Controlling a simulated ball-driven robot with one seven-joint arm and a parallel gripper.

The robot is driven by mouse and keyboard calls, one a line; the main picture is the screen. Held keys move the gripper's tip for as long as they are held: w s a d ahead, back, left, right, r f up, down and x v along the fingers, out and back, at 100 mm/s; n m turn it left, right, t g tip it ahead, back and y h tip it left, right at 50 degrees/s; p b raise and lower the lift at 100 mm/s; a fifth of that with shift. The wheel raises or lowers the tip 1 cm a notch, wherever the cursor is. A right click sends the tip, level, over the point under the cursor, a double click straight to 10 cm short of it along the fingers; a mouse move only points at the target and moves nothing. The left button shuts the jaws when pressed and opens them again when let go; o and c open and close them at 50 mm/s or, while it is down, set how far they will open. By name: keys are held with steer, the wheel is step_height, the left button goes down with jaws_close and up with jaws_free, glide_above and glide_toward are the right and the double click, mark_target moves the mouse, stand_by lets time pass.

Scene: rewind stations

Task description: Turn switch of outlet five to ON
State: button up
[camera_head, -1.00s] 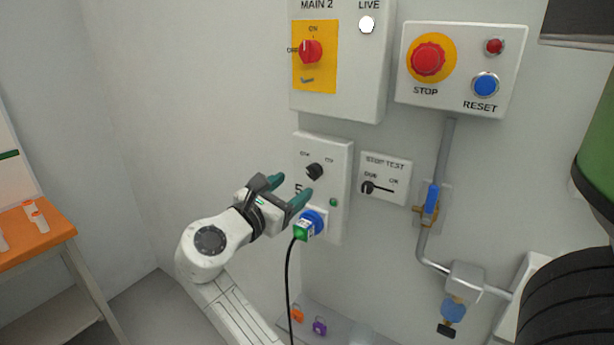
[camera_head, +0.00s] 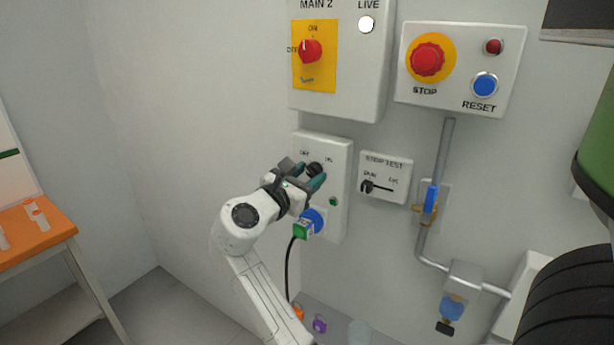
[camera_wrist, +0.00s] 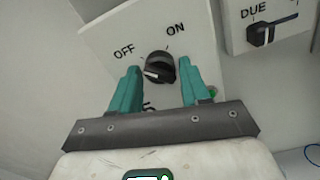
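The switch of outlet five is a black round knob (camera_wrist: 160,68) on a pale panel (camera_wrist: 105,32) marked OFF and ON. In the wrist view the white mark on the knob points left, toward the OFF side. My gripper (camera_wrist: 157,88) is open, with its two teal fingers on either side of the knob's near edge; I cannot tell if they touch it. In the head view the knob (camera_head: 314,169) shows between the fingertips. A blue and green plug (camera_head: 301,230) sits in the outlet below, with a black cable. The number 5 is mostly hidden behind my gripper.
The STOP TEST switch (camera_head: 368,187) is close on the right. The MAIN 2 switch (camera_head: 311,51) is above. The STOP button (camera_head: 428,60) and RESET button (camera_head: 485,85) are at upper right. A blue-handled valve (camera_head: 431,198) sits on a pipe. An orange-topped table (camera_head: 40,243) stands left.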

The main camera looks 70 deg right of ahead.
steer(key=c, duration=0.7)
steer(key=shift+o, duration=0.2)
steer(key=shift+m, duration=1.4)
steer(key=m, duration=0.3)
steer(key=shift+m, duration=0.3)
steer(key=m+b, duration=0.2)
steer(key=m, duration=0.3)
steer(key=shift+f, duration=0.15)
steer(key=m+b, duration=0.2)
steer(key=m, duration=0.1)
steer(key=shift+m, duration=0.4)
steer(key=shift+m+b, duration=1.1)
steer(key=shift+m, duration=0.3)
